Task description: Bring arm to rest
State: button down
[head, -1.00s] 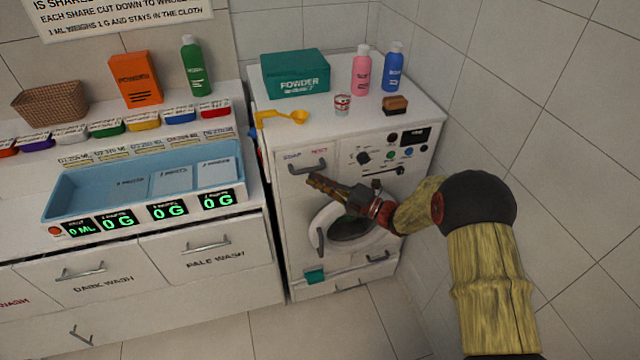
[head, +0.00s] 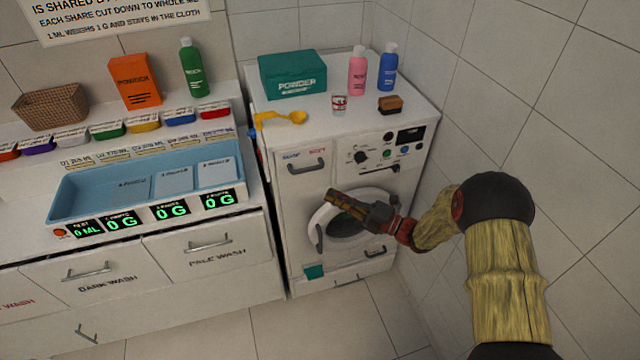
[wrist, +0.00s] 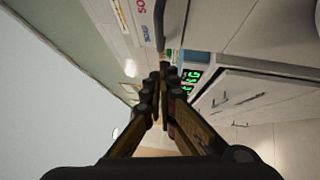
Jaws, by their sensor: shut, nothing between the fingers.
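My gripper (head: 334,196) is shut and empty. In the head view it points left, in front of the washing machine's (head: 302,222) round door, and covers part of the door's upper area. In the wrist view the fingers (wrist: 160,100) come together in the middle of the picture, with nothing between them. My arm reaches in from the right side of the head view.
Bottles, a teal powder box (head: 293,73), a small cup (head: 339,104), a brown sponge (head: 390,104) and a yellow scoop (head: 291,117) stand on the washer. A blue tray (head: 100,205) with scale displays sits on the left counter. A tiled wall is at right.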

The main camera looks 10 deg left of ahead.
jog(key=v, duration=0.5)
jog(key=shift+s+a+p, duration=0.1)
jog(key=shift+s+p, duration=0.1)
jog(key=shift+p, duration=0.15)
jog(key=shift+n, duration=0.3)
